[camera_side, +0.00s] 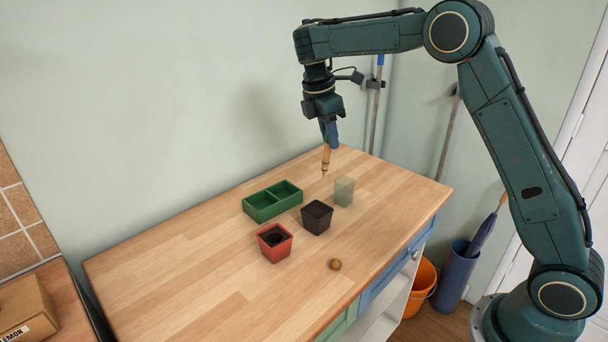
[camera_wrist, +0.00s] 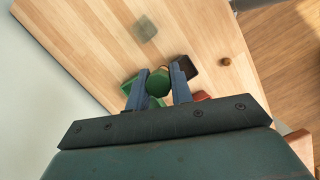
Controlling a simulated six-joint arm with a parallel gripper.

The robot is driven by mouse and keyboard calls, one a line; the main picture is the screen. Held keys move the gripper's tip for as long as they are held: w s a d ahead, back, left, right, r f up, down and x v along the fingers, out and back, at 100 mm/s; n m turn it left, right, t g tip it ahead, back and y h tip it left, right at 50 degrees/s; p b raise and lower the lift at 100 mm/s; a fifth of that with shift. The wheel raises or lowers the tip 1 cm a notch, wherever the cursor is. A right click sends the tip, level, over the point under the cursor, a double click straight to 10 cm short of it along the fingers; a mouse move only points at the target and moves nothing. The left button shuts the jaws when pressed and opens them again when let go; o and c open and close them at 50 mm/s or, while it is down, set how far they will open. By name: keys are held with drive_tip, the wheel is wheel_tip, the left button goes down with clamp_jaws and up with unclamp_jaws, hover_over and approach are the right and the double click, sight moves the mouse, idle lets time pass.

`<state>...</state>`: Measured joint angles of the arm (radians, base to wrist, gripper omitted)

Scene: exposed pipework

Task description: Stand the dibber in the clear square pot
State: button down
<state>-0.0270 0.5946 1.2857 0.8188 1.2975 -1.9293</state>
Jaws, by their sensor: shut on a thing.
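The dibber (camera_side: 326,160) is a tan wooden stick with a pointed lower end. My gripper (camera_side: 328,138) is shut on its upper part and holds it nearly upright, point down, above the bench. In the wrist view a rounded green end, seemingly the dibber's top (camera_wrist: 158,82), shows between the two blue fingers; its point is hidden there. The clear square pot (camera_side: 344,191) is pale and translucent and stands upright on the bench. In the side view it is just right of and below the dibber's point, apart from it. It also shows in the wrist view (camera_wrist: 145,28), ahead of the fingers.
A black pot (camera_side: 317,217), a red pot with a dark inside (camera_side: 275,243) and a green two-part tray (camera_side: 272,201) stand close by on the wooden bench (camera_side: 180,270). A small brown ball (camera_side: 335,264) lies near the front edge. The bench's left part is clear.

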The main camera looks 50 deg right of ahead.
drive_tip(key=shift+d+r+n+h, duration=0.3)
drive_tip(key=shift+d+r+n, duration=0.2)
drive_tip(key=shift+n, duration=0.2)
drive_tip(key=d+r+n, duration=0.1)
drive_tip(key=n, duration=0.1)
drive_tip(key=d+r+n+t, duration=0.1)
drive_tip(key=n, duration=0.1)
drive_tip(key=d+r+n+t+h, duration=0.1)
drive_tip(key=d+r+n, duration=0.1)
drive_tip(key=shift+s+d+r, duration=0.1)
drive_tip(key=shift+s, duration=0.15)
wheel_tip(320, 180, down, 8)
idle(0.3)
drive_tip(key=shift+f, duration=0.65)
drive_tip(key=c, duration=1.2)
unclamp_jaws()
drive_tip(key=shift+c, duration=0.2)
drive_tip(key=shift+r, duration=0.2)
